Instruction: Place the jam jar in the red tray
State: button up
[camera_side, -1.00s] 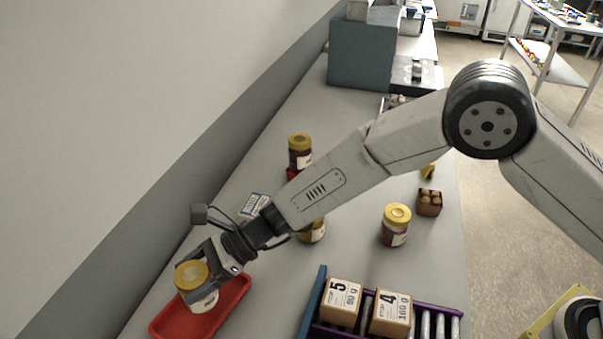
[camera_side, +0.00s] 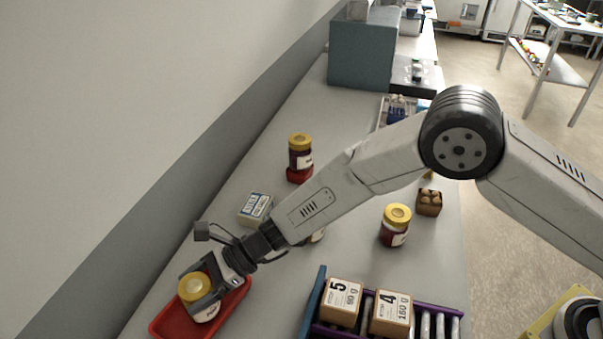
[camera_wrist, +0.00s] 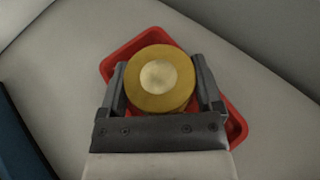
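The jam jar (camera_side: 195,289) has a yellow lid and a pale label, and stands over the red tray (camera_side: 166,325) at the lower left of the side view. In the wrist view its round yellow lid (camera_wrist: 160,84) sits between both fingers of my gripper (camera_wrist: 160,92), with the red tray (camera_wrist: 152,38) around and beneath it. In the side view my gripper (camera_side: 208,279) is around the jar. The fingers look closed on its sides. I cannot tell whether the jar's base touches the tray floor.
Other yellow-lidded jars stand at the middle (camera_side: 300,152) and right (camera_side: 395,226) of the table. A carton (camera_side: 256,209) lies behind the arm. A purple-edged roller rack holds two boxes (camera_side: 341,302) right of the tray. A dark blue edge (camera_wrist: 20,135) shows in the wrist view.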

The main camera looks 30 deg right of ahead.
jog(key=shift+o, duration=0.7)
jog(key=shift+r, duration=0.15)
jog(key=shift+d+r, duration=0.1)
jog(key=shift+d, duration=0.1)
jog(key=v, duration=1.1)
jog(key=shift+d, duration=0.35)
jog(key=shift+r, duration=0.1)
jog(key=s+d+n+t+h, duration=0.1)
jog(key=s+d+n+h, duration=0.3)
jog(key=d, duration=0.7)
jog(key=s+d+r+n+h, duration=0.1)
jog(key=s+d+n+h, duration=0.3)
jog(key=d+n, duration=0.4)
jog(key=s+d+r+n+t+h, duration=0.1)
jog(key=s+d+n+h, duration=0.4)
jog(key=d, duration=1.1)
jog(key=shift+d+r+n+t, duration=0.2)
jog(key=shift+d+n+t, duration=0.1)
jog(key=shift+n, duration=0.2)
